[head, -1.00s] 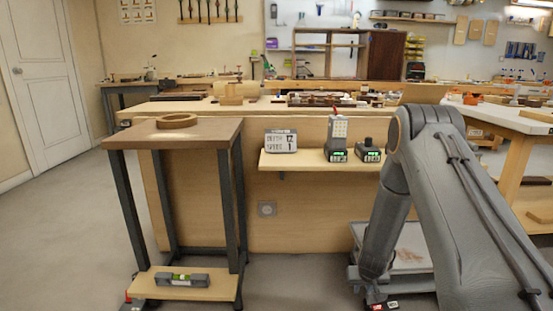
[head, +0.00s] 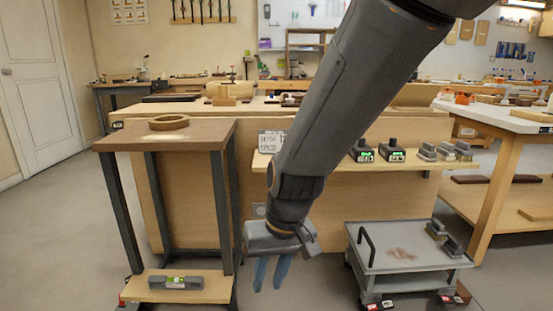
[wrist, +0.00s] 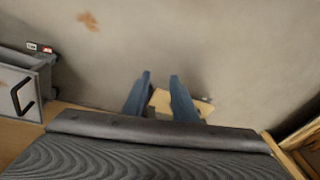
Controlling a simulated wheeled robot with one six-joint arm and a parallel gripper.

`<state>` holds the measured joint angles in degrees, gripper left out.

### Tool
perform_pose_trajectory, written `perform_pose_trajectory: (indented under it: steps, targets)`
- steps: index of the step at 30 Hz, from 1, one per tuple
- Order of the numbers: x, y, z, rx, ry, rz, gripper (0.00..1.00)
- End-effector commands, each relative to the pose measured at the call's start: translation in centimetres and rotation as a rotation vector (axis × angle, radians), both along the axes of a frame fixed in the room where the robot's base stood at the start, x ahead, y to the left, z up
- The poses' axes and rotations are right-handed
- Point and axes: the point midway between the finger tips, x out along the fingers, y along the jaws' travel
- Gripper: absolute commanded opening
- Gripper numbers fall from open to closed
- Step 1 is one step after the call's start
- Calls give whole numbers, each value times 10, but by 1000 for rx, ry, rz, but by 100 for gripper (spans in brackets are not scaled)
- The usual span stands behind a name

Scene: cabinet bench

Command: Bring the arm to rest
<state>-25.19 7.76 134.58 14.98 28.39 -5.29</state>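My arm reaches down through the middle of the head view, in front of the bench. My gripper (head: 270,273) hangs at its end with the fingers pointing down, between the small stand and the grey trolley. In the wrist view my gripper (wrist: 160,77) has its two blue fingers apart with a clear gap. Nothing is held between them. Bare floor and a pale board (wrist: 178,105) show beyond the fingers, apart from them. My forearm hides part of the bench front and shelf.
A stand (head: 205,138) with a wooden ring (head: 169,123) on top and a level (head: 176,283) below is left. A grey trolley (head: 400,262) is right. The bench shelf (head: 437,162) holds chargers (head: 391,149) and a sign (head: 270,142). Open floor lies between stand and trolley.

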Motion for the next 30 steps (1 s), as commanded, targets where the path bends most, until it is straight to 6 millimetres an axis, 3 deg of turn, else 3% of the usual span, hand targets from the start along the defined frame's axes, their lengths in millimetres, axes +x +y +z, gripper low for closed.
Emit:
perform_pose_trajectory:
  steps: [3, 6, 18, 30]
  targets:
    - [-50, 9, 24, -7, 17, 73, 25]
    - [-81, 9, 35, -17, 34, 117, 25]
    - [-165, -3, 58, -52, 68, 232, 25]
    - [-152, -30, 103, -73, 73, 134, 25]
